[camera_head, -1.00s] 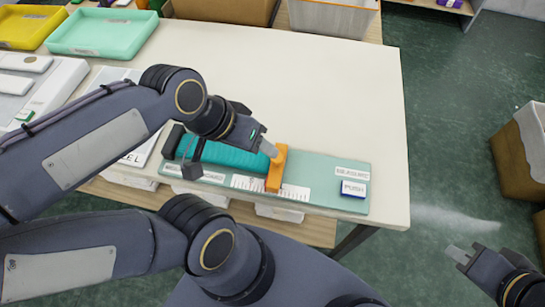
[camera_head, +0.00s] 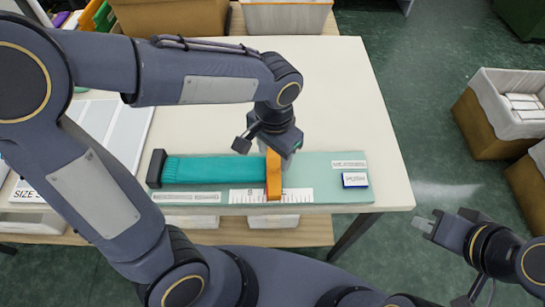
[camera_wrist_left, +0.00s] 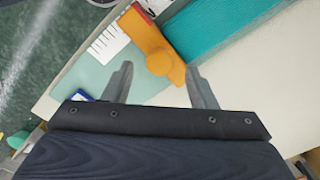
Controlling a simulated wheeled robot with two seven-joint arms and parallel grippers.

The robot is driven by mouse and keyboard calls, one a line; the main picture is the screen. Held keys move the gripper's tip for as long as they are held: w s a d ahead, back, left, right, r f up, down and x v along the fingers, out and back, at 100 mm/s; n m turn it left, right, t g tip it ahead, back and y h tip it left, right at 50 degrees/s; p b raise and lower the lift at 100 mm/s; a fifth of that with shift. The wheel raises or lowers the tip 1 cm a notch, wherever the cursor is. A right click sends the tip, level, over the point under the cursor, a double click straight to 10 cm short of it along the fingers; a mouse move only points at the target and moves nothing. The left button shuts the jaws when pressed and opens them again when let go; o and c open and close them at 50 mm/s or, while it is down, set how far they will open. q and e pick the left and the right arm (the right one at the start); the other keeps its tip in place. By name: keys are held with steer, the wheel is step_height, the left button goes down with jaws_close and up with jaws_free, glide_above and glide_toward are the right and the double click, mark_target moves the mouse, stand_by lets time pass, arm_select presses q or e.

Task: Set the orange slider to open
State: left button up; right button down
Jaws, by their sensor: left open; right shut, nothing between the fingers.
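The orange slider (camera_head: 273,178) stands across the pale green measuring board (camera_head: 330,165), at the right end of the teal knitted strip (camera_head: 212,169). My left gripper (camera_head: 274,150) is over the far end of the slider, its fingers partly hidden by the wrist. In the left wrist view the orange slider (camera_wrist_left: 152,42) lies just beyond and between the two open fingertips (camera_wrist_left: 158,80), with its rounded end towards the gripper. I cannot tell whether a finger touches it. My right gripper (camera_head: 428,222) is shut and empty, off the table at the right.
A white-and-blue push block (camera_head: 355,180) and a printed label (camera_head: 348,164) are on the board's right end. A black end block (camera_head: 156,168) is at the strip's left. The table (camera_head: 340,90) is clear behind the board. Boxes (camera_head: 490,120) stand on the floor at right.

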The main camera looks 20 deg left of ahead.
mark_target(274, 169)
arm_select(q)
steer(key=shift+f, duration=1.25)
jaws_close()
